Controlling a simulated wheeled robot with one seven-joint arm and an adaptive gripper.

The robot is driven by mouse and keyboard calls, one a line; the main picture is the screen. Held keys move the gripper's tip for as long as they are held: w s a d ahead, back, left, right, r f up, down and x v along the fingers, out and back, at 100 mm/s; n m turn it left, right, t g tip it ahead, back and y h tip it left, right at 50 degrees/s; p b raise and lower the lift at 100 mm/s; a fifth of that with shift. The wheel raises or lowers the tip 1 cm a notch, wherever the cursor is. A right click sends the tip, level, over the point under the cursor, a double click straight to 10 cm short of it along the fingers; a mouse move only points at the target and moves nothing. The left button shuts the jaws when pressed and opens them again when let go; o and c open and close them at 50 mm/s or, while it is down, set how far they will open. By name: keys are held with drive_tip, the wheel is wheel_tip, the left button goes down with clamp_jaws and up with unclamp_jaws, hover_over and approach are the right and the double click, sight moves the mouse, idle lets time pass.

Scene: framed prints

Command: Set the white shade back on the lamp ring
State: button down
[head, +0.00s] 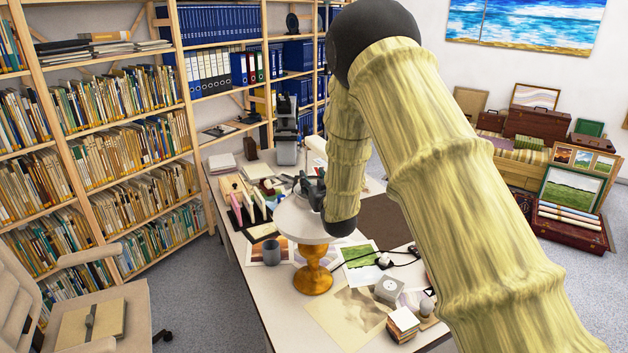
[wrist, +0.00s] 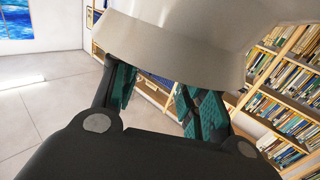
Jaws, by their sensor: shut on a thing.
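The white shade (head: 290,222) is over the turned orange-brown lamp base (head: 313,275) on the desk. The lamp ring is hidden under the shade, so I cannot tell whether the shade touches it. My gripper (head: 312,190) is at the shade's far right side, partly hidden by my arm. In the wrist view the shade (wrist: 175,42) fills the top, its lower edge across the teal-padded fingers. My gripper (wrist: 157,88) is shut on the shade's wall there.
A pen rack (head: 240,205) stands behind left. A chair (head: 100,315) stands left of the desk, before full bookshelves.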

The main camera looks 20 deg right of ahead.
drive_tip(key=shift+w+f+b, duration=0.1)
drive_tip(key=shift+f+b, duration=0.35)
drive_tip(key=shift+f, duration=0.15)
idle(0.3)
drive_tip(key=c, duration=0.7)
unclamp_jaws()
drive_tip(key=s, duration=1.2)
